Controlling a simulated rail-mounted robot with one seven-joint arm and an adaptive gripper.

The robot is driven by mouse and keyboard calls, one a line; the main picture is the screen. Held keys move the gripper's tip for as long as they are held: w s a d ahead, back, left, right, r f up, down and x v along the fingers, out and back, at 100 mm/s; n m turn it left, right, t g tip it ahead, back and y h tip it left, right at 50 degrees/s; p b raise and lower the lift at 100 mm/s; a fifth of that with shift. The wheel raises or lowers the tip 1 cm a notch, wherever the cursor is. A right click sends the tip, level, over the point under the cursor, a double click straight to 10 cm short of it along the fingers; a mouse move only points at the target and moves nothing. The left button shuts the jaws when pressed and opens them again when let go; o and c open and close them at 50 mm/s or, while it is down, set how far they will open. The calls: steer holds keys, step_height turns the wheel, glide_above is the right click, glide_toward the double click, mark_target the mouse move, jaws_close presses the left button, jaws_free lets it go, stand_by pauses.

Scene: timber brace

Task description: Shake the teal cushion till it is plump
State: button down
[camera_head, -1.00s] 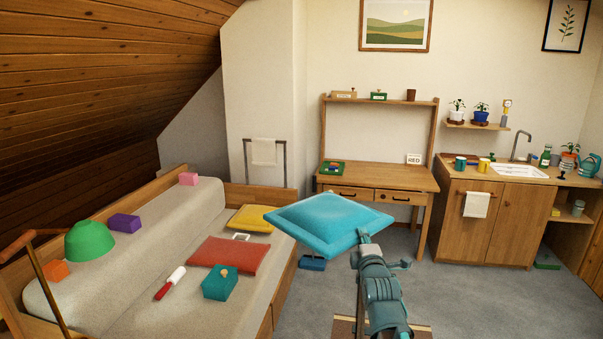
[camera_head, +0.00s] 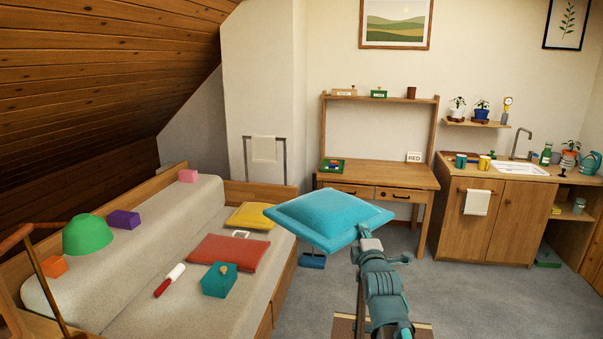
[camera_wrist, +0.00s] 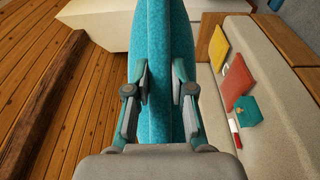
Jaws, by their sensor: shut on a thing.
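The teal cushion (camera_head: 328,218) is held in the air in front of the desk, roughly level, its middle looking rounded. My gripper (camera_head: 366,236) is shut on its near right corner. In the wrist view the teal cushion (camera_wrist: 160,60) runs between the two fingers of my gripper (camera_wrist: 160,85), edge on, with the pads pressed to both sides. The cushion's underside is hidden in the head view.
A daybed (camera_head: 140,318) at left bears a red cushion (camera_head: 228,254), a yellow cushion (camera_head: 251,216), a teal box (camera_head: 219,281) and a lint roller (camera_head: 169,280). A desk (camera_head: 400,178) and sink cabinet (camera_head: 495,225) stand behind. Grey floor lies open at right.

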steer(key=shift+f, duration=0.5)
step_height(320, 180, up, 7)
steer(key=p, duration=0.4)
steer(key=shift+r, duration=0.2)
step_height(320, 180, down, 7)
steer(key=b, duration=0.5)
steer(key=shift+f, duration=0.2)
steer(key=shift+r, duration=0.1)
